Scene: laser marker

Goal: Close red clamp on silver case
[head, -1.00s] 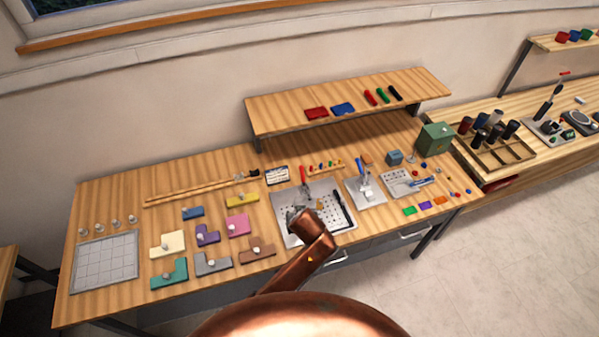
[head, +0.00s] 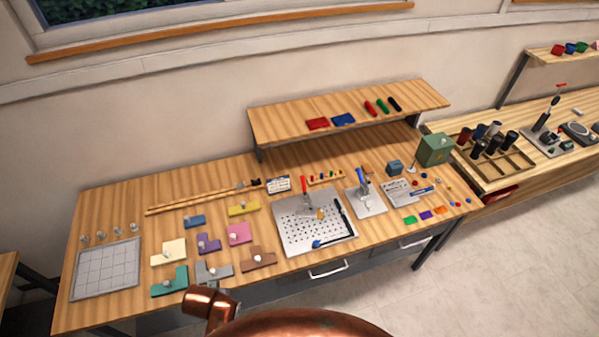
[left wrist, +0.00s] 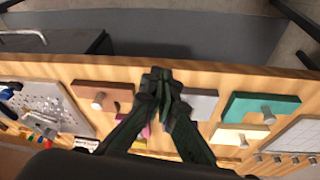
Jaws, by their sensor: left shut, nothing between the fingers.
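The red clamp (head: 304,186) stands at the back of a silver perforated plate (head: 290,234), its red handle pointing up. Small metal parts and an orange-yellow piece lie near its base; I cannot make out a separate silver case. The plate also shows at the left of the left wrist view (left wrist: 47,97), with the clamp area small and unclear. My left gripper (left wrist: 160,76) is shut and empty, near the table's front edge among the coloured blocks, away from the clamp. In the head view only copper parts of my arm show. My right gripper is not in view.
Several knobbed blocks, such as the teal one (head: 168,284) and brown one (head: 258,256), lie left of the plate. A blue-handled clamp (head: 363,189) stands on a smaller plate to its right. A raised shelf (head: 290,116) spans the back. A drawer handle (head: 328,271) is below the front edge.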

